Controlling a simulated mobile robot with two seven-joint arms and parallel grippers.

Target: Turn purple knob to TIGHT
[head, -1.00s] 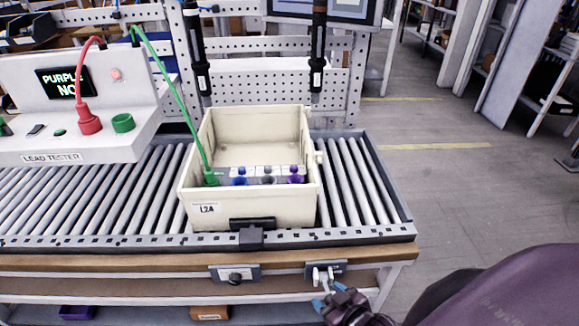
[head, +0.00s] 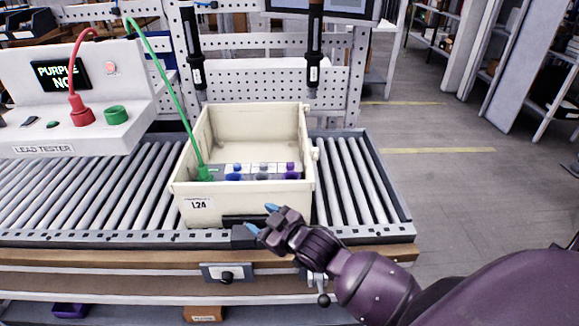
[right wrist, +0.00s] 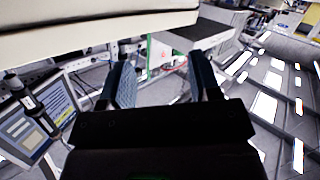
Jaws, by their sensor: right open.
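The purple knob (head: 290,170) is the rightmost in a row inside the cream bin (head: 205,187) marked L2A. My left gripper is out of view.
The lead tester (head: 125,85) at left has a screen reading "PURPLE NO", partly covered by a red lead. A green lead (head: 165,80) runs from it into the bin. Two screwdrivers (head: 193,50) hang behind the bin. The roller conveyor (head: 360,185) is clear at right.

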